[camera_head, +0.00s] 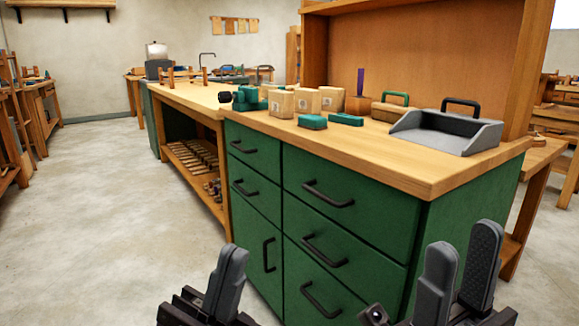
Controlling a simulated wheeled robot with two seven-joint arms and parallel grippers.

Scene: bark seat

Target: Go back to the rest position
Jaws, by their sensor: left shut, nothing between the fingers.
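My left gripper (226,284) is low in the head view, left of centre, in front of the green cabinet (335,205). Its dark grey fingers are together and hold nothing. My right gripper (457,272) is at the lower right, in front of the cabinet's right side. Its two grey fingers stand apart with a gap between them, and nothing shows in the gap. Both grippers point upward in the picture, and neither visibly touches the cabinet. The lower parts of both are cut off by the frame's bottom edge.
The wooden worktop (400,168) carries a grey dustpan-like tray (440,134), wooden blocks (306,101), green blocks (312,122) and a green-handled brush (391,107). A lower bench (192,95) with a slatted shelf adjoins it. Open floor (95,200) lies to the left.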

